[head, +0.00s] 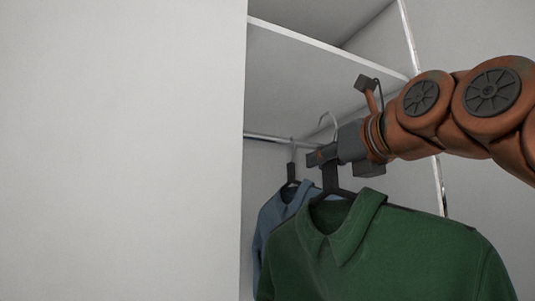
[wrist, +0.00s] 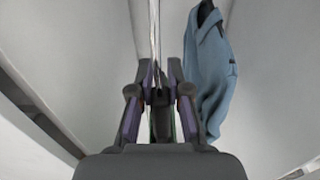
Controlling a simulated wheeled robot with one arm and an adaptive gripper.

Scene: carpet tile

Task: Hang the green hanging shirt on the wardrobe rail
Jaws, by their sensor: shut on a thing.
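The green shirt (head: 345,248) hangs upright from a dark hanger (head: 331,178) in the head view. My gripper (head: 318,157) is shut on the neck of that hanger, and the hanger's metal hook (head: 329,119) rises above the jaws. The wardrobe rail (head: 267,138) runs behind, at about the height of my gripper. The hook looks apart from the rail, but the depth between them is hard to tell. In the wrist view the rail (wrist: 154,38) runs away ahead of my gripper (wrist: 158,88); the green shirt is mostly hidden below it.
A blue shirt (head: 271,213) hangs on the rail behind the green one; it also shows right of the jaws in the wrist view (wrist: 207,75). A white shelf (head: 320,45) lies above the rail. The wardrobe's pale side panel (head: 125,150) fills the left.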

